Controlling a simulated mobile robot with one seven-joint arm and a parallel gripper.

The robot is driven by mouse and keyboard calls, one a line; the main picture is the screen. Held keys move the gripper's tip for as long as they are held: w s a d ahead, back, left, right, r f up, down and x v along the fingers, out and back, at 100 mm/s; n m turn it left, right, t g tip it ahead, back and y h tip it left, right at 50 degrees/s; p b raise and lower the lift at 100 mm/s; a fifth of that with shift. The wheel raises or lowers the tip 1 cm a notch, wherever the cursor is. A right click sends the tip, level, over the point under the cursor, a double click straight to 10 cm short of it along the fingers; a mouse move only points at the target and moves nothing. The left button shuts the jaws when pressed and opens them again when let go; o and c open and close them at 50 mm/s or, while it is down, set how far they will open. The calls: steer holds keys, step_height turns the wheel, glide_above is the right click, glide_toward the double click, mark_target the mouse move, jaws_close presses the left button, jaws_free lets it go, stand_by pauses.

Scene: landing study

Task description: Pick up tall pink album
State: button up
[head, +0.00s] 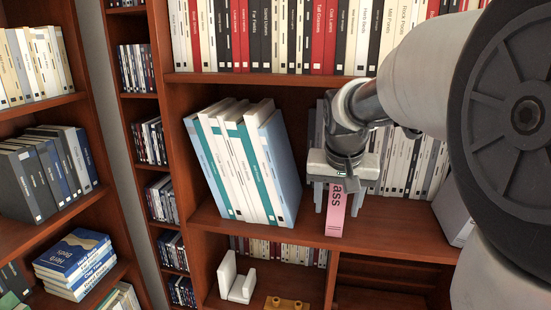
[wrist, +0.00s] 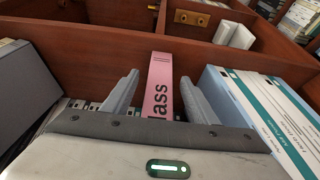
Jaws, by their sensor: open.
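The tall pink album (head: 336,208) stands on the middle shelf with its pink spine facing out, marked "ass" as far as it shows. My gripper (head: 338,200) is in front of the shelf row, over the upper part of the album. It hides the album's top in the head view. In the wrist view my gripper (wrist: 158,82) is open, with one finger on each side of the pink album (wrist: 159,90). A gap shows between each finger and the spine, so it is not gripped.
Tilted white, teal and blue books (head: 245,160) lean on the shelf left of my gripper. White books (head: 408,160) stand behind and right. A grey box (head: 454,215) sits further right. The shelf board (head: 390,222) is bare in front. A full row (head: 290,35) stands above.

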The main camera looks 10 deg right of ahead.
steer(key=shift+c, duration=0.4)
jaws_close()
steer(key=shift+w+r, duration=0.1)
steer(key=shift+r, duration=0.05)
steer(key=shift+r, duration=0.15)
